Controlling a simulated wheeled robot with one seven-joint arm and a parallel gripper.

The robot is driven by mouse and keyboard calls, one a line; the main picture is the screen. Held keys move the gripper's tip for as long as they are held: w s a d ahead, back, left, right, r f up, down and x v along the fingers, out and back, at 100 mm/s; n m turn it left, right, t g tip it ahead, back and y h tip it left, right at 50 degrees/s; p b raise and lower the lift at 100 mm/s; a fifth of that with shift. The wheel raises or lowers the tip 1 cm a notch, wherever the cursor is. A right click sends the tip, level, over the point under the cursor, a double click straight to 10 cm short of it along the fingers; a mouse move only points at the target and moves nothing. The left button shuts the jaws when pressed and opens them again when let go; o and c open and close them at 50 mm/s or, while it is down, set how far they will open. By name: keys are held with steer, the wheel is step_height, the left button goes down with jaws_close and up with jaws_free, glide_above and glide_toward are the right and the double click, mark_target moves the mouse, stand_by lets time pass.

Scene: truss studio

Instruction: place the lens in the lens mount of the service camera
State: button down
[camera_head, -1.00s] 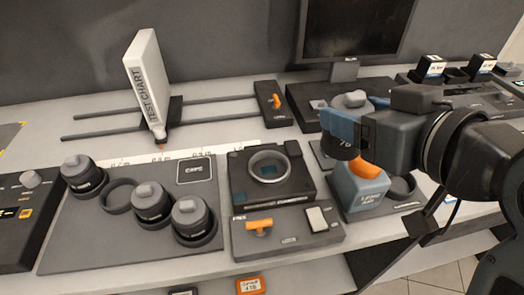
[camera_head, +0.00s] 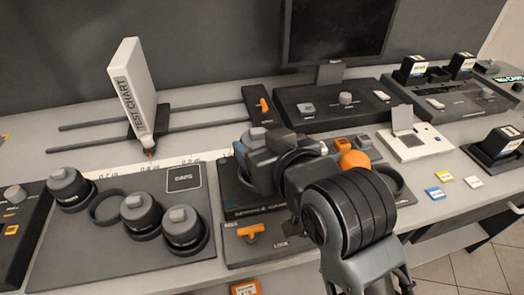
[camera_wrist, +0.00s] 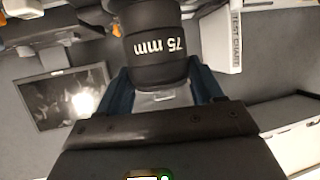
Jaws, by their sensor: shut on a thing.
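My gripper (camera_wrist: 158,97) is shut on a black lens (camera_wrist: 155,40) marked 75 mm in the wrist view. Its dark blue fingers flank the lens's grey end, and the lens extends away from them. In the head view my gripper (camera_head: 266,160) hangs over the rear of the dark service camera (camera_head: 232,207). The gripper and wrist cover the camera's round lens mount, and the held lens is mostly hidden there. Whether the lens touches the mount cannot be told. An orange lever (camera_head: 250,230) shows on the camera's front.
Three other lenses, one at the far left (camera_head: 70,188), stand on a tray (camera_head: 75,260) left of the camera, beside an empty round socket (camera_head: 108,207). The upright test chart (camera_head: 132,90) stands behind.

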steer(key=shift+f, duration=0.9)
steer(key=shift+c, duration=0.8)
jaws_free()
steer(key=shift+f, duration=0.2)
steer(key=shift+r, duration=0.2)
steer(key=v, duration=1.2)
